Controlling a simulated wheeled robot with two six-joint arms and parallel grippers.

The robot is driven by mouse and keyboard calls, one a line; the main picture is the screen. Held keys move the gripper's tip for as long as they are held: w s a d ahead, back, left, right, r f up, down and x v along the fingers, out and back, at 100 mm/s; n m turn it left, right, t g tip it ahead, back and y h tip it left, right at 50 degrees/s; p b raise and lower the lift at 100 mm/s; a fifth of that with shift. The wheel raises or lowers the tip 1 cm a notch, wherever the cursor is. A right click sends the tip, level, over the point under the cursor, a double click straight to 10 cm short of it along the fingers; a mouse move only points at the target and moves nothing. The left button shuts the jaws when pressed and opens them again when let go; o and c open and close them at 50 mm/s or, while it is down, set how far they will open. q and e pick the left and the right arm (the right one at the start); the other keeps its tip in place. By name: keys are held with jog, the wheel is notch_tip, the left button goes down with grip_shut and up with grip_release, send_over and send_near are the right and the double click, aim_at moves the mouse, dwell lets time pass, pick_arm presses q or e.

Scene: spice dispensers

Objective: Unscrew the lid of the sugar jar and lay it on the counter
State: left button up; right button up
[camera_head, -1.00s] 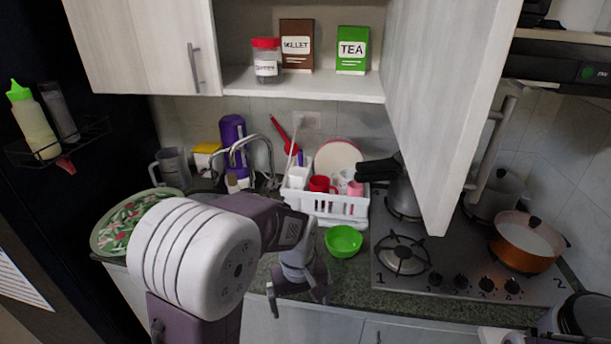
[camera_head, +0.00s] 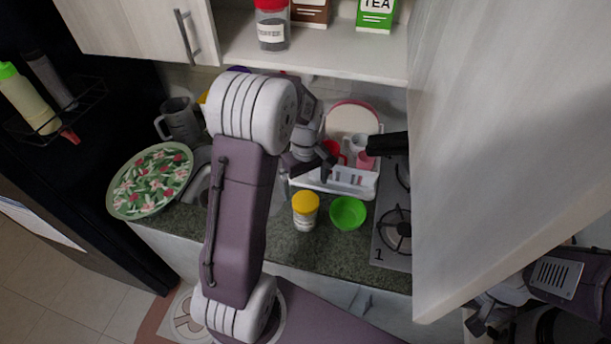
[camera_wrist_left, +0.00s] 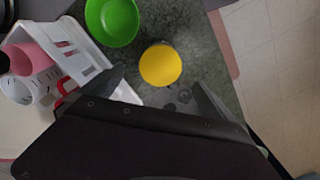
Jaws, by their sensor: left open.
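The jar (camera_head: 305,220) stands upright on the dark green counter (camera_head: 345,248), just left of the green bowl. Its yellow lid (camera_head: 305,202) is on top; any label is too small to read. In the left wrist view the lid (camera_wrist_left: 160,65) shows from above, just beyond the fingertips. My left gripper (camera_head: 312,168) is open and empty, above and behind the jar, apart from the lid. It also shows in the left wrist view (camera_wrist_left: 160,92). Part of my right gripper (camera_head: 482,322) shows at the lower right; its jaws are unclear.
A green bowl (camera_head: 348,213) stands close right of the jar. A white dish rack (camera_head: 345,182) with cups is behind. The stove (camera_head: 396,228) and an open cabinet door (camera_head: 490,150) are to the right. A flowered tray (camera_head: 150,182) is left. The front counter is clear.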

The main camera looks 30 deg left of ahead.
aim_at(306, 200)
pick_arm(q)
jog(key=f+p, duration=0.1)
jog(key=f, duration=0.5)
jog(key=shift+s+f, duration=0.1)
jog(key=shift+s, duration=0.1)
jog(key=shift+w+f, duration=0.2)
jog(key=shift+f, duration=0.05)
jog(key=shift+r, duration=0.1)
jog(key=c, duration=1.5)
jog(key=n+p, duration=0.1)
jog(key=n, duration=0.3)
jog(key=shift+r, duration=0.15)
jog(key=n, duration=0.5)
